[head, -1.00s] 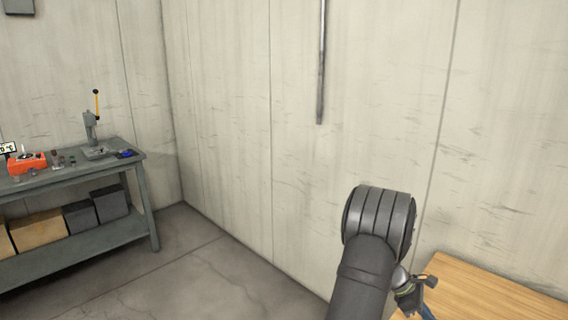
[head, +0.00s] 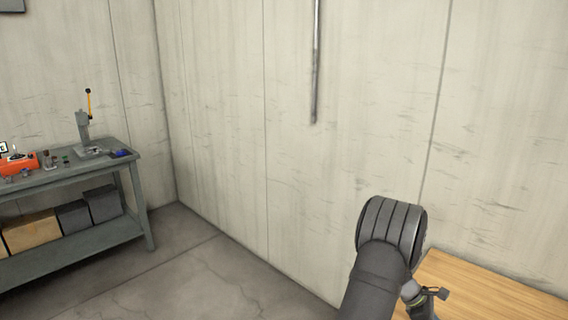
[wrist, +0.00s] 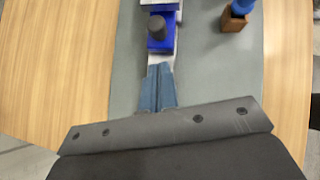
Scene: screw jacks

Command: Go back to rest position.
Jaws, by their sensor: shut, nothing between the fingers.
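My gripper (wrist: 160,70) shows in the wrist view with its two blue-grey fingers together and nothing between them. It is over the grey mat, and its tips point toward a blue block with a dark round knob (wrist: 157,30). I cannot tell the height between the tips and that block. A pale metal piece lies under and beside the block. In the head view only my dark arm shows at the lower right, and the fingers are out of sight there.
A wooden table (head: 480,290) bears the grey mat (wrist: 215,70). A brown block with a blue top (wrist: 236,18) stands right of the fingers. Far left, a grey workbench (head: 75,175) holds a lever press (head: 84,125) and an orange box (head: 18,163). Floor between is clear.

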